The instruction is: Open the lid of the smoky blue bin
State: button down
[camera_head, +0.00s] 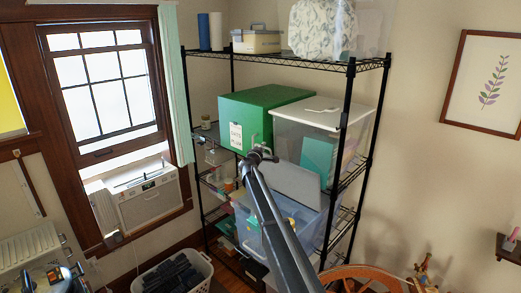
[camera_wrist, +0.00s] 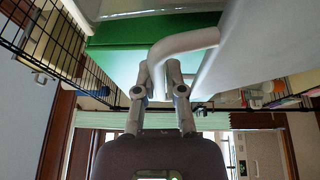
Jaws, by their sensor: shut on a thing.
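The smoky blue bin (camera_head: 313,222) stands on a lower level of the black wire rack, partly hidden by my arm. Its grey lid (camera_head: 297,184) is raised and tilted up above the bin, under the shelf with the boxes. My gripper (camera_head: 262,153) is at the lid's upper left edge, in front of the green box. In the wrist view my gripper (camera_wrist: 160,76) is shut on a pale bent handle (camera_wrist: 190,42), which joins a pale panel (camera_wrist: 250,50), seemingly the lid.
A green box (camera_head: 262,112) and a clear tub with a white lid (camera_head: 322,112) sit on the shelf above, close to my gripper. Black rack posts (camera_head: 345,130) flank the bin. A white basket (camera_head: 200,267) and an orange wheel-like object (camera_head: 365,273) are on either side below.

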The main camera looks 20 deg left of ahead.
dwell(0.3)
jog(key=c, duration=0.7)
grip_release()
jog(key=shift+s, duration=0.1)
